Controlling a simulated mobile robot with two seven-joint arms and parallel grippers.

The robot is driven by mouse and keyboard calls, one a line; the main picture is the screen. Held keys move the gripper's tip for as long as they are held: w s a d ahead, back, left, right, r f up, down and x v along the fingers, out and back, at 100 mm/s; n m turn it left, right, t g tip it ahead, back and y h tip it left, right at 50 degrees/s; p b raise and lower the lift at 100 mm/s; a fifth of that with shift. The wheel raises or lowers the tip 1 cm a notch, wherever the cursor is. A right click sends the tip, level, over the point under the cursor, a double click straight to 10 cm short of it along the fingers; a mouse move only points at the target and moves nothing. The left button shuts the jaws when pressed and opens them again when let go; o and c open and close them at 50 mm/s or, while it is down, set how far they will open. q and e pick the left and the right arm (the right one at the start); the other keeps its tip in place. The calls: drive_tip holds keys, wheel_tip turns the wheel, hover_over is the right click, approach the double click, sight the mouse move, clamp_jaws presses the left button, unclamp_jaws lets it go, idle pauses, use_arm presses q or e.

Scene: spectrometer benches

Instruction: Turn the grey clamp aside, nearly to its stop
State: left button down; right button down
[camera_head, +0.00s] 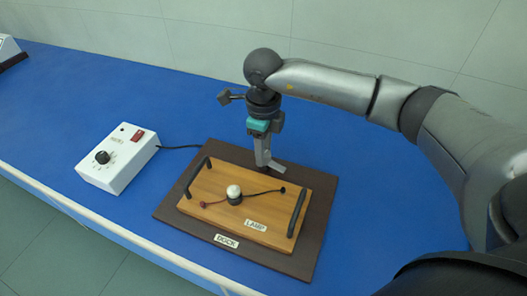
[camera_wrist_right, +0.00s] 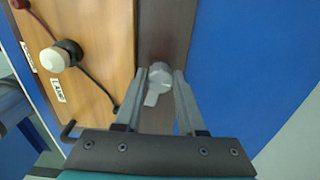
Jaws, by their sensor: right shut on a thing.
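The grey clamp (camera_wrist_right: 155,88) is a small grey knob with a lever, on the brown dock board beside the wooden lamp board's edge. My right gripper (camera_wrist_right: 159,78) is shut on the clamp, one finger on each side of it, in the right wrist view. In the head view my right gripper (camera_head: 265,168) reaches down to the far edge of the dock board (camera_head: 172,207), and its fingers mostly hide the clamp there. The lamp board (camera_head: 221,208) lies on the dock board. My left gripper is not in view.
The lamp board carries two dark handles, a white-topped lamp (camera_head: 234,192) and red and black leads. A white power box (camera_head: 118,158) with a black knob and red switch stands to the left, its cable running towards the dock. The blue bench (camera_head: 370,215) is clear to the right.

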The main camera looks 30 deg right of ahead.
drive_tip(key=shift+n, duration=0.8)
drive_tip(key=shift+r+b, duration=0.1)
drive_tip(key=shift+b, duration=0.2)
drive_tip(key=c, duration=0.5)
unclamp_jaws()
wheel_tip(320, 180, up, 15)
drive_tip(key=p, duration=0.1)
drive_tip(key=shift+p, duration=0.4)
